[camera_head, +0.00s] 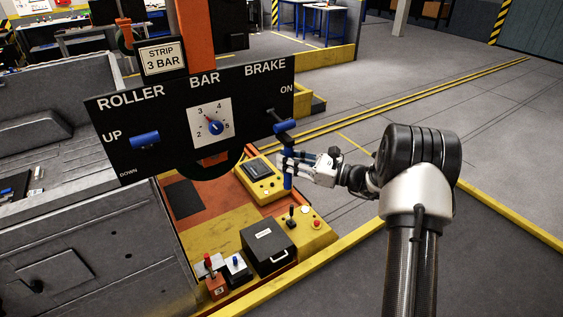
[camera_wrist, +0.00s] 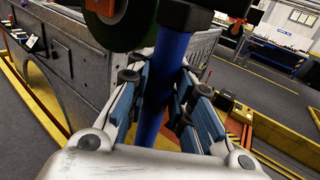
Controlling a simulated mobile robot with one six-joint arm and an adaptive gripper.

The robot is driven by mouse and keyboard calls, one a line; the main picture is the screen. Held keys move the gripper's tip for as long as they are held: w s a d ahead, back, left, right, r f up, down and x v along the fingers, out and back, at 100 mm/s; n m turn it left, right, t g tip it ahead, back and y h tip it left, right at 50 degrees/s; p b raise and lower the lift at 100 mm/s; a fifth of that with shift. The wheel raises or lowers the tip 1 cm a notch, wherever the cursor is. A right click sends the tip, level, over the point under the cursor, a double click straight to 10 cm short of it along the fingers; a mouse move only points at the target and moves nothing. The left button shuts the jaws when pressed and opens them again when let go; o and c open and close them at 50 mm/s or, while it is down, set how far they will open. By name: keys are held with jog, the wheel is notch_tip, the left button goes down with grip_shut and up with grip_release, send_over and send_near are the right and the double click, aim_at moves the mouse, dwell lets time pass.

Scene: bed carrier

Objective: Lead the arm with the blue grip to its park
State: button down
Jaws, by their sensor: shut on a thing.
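A black panel (camera_head: 250,85) carries the words ROLLER, BAR and BRAKE. At its right end, under BRAKE and ON, a short dark arm (camera_head: 278,117) has a blue piece at its end, and an upright blue grip (camera_head: 288,180) shows below it. My gripper (camera_head: 288,163) is shut on this blue grip, coming from the right. In the wrist view the blue grip (camera_wrist: 168,75) runs upright between both fingers (camera_wrist: 163,105). The fingers cover part of the grip. I cannot make out a marked park for the arm.
A blue roller handle (camera_head: 145,140) and a dial (camera_head: 211,122) are on the panel. Below stand a yellow control box (camera_head: 260,180), a black box (camera_head: 268,246) and small switches. The grey machine bed (camera_head: 80,240) fills the left. Open floor lies right, beyond yellow edging.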

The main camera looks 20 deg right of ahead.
jog(key=shift+d, duration=0.2)
jog(key=c, duration=1.6)
grip_release()
jog(key=shift+d, duration=0.2)
jog(key=shift+o, duration=0.9)
jog(key=shift+a, duration=0.15)
jog(key=v, duration=1.2)
